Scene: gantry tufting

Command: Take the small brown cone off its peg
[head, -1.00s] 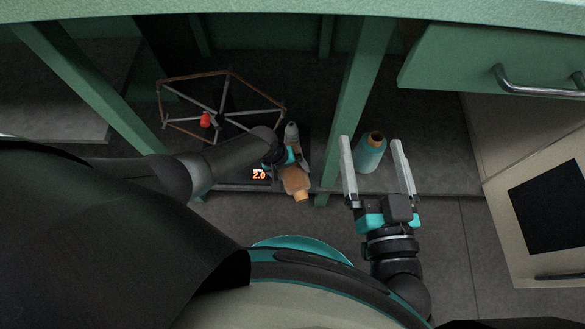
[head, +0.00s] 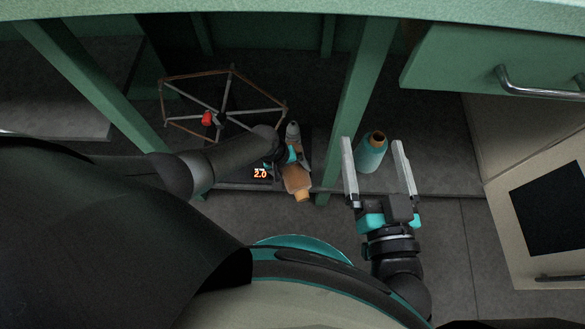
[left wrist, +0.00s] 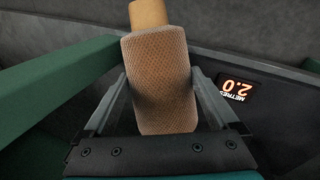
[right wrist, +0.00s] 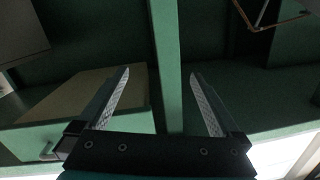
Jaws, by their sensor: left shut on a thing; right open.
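The small brown cone (head: 296,180) has a mesh-like brown body and a lighter orange tip. It fills the middle of the left wrist view (left wrist: 160,90). My left gripper (left wrist: 158,80) is shut on it, one finger on each side. In the head view the cone lies tilted, with its tip toward me. I cannot make out its peg; the cone's far end is hidden by my gripper. My right gripper (head: 373,142) is open. In the head view its fingers frame a teal cone (head: 370,155), but the right wrist view (right wrist: 160,90) shows no cone between them.
A small grey object (head: 292,132) is just beyond the left gripper. A green post (head: 355,95) rises between the arms. A display reading 2.0 (head: 260,173) is left of the cone. A drawer (head: 500,65) is at upper right.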

